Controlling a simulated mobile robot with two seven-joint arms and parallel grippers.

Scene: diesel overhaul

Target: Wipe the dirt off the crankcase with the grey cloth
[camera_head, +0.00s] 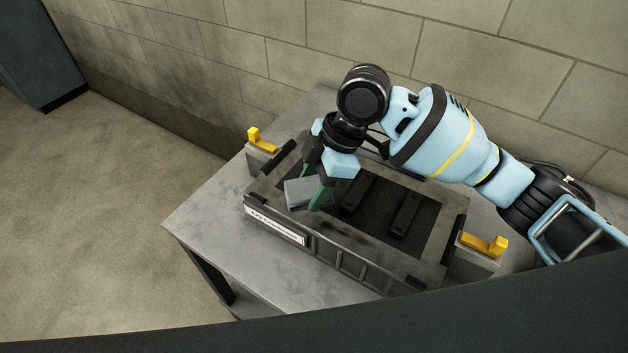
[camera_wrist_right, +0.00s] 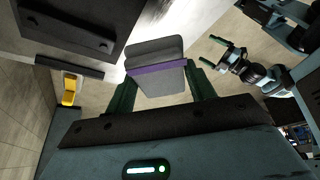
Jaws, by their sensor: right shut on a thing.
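The crankcase (camera_head: 345,258) is a dark grey open-topped box with a white label on its front wall, resting on a grey table. Dark smudges show along its front upper edge, but their extent is hard to tell. My right gripper (camera_head: 312,182) is shut on the grey cloth (camera_head: 300,194), a folded pad above the crankcase's front left part. In the right wrist view the cloth (camera_wrist_right: 155,52) has a purple band and sits between the green fingers. I cannot tell whether it touches the crankcase. My left gripper (camera_wrist_right: 215,53) shows there, its fingers apart and empty.
Yellow clamps on grey blocks stand at the crankcase's left end (camera_head: 261,139) and right end (camera_head: 484,244). Dark bars lie inside the crankcase. The table's (camera_head: 215,222) left part is bare. A block wall (camera_head: 245,65) rises close behind.

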